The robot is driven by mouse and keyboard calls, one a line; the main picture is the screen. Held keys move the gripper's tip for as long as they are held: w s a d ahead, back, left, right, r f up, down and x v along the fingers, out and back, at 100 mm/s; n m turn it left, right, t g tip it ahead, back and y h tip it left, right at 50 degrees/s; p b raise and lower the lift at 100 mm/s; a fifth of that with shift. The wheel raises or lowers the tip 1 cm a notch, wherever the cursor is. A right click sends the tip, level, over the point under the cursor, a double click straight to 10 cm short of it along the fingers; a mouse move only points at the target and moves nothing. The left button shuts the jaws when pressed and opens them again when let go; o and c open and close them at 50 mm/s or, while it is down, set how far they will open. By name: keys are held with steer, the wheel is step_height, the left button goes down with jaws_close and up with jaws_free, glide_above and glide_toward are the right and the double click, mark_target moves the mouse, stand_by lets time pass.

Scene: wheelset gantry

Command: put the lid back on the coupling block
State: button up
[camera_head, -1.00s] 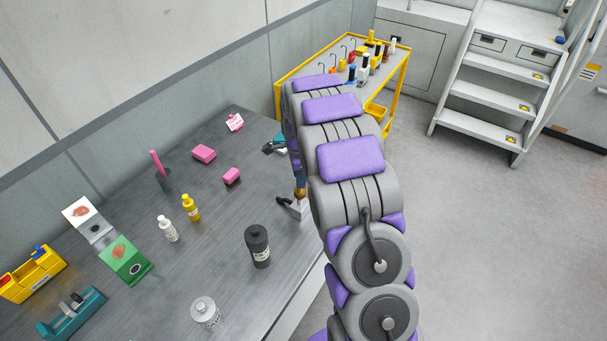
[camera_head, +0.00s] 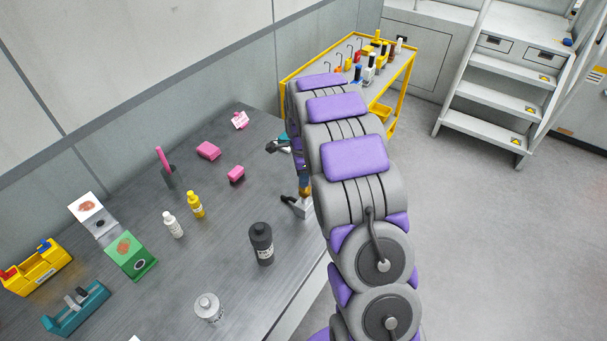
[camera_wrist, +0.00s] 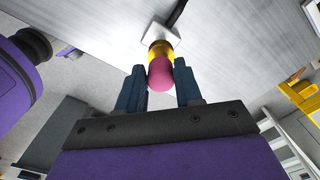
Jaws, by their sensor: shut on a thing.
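In the wrist view, my gripper (camera_wrist: 161,68) has its two dark blue fingers on either side of a pink-red cap (camera_wrist: 160,76), which I take to be the lid, and is shut on it. The cap is in line with a gold, round part (camera_wrist: 160,48) on a small pale block (camera_wrist: 158,32), which looks like the coupling block. A black lead or lever runs from the block. Whether the cap is fully seated on the gold part I cannot tell. In the head view, the pale block (camera_head: 304,209) stands near the table's right edge; my arm hides most of the gripper and the cap.
The grey table (camera_head: 225,255) holds a black bottle (camera_head: 262,244), a grey-white can (camera_head: 208,308), white (camera_head: 172,225) and yellow (camera_head: 195,205) bottles and pink blocks (camera_head: 208,151). A yellow cart (camera_head: 393,104) stands behind my arm. Steps (camera_head: 500,90) are at the right; the floor before them is clear.

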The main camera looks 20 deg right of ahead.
steer(key=shift+d, duration=0.2)
steer(key=shift+a+f, duration=0.1)
steer(key=shift+a, duration=0.55)
steer(key=shift+d, duration=0.5)
stand_by(0.6)
steer(key=o, duration=1.1)
steer(key=shift+c, duration=0.2)
steer(key=shift+o, duration=0.5)
steer(key=o, duration=0.4)
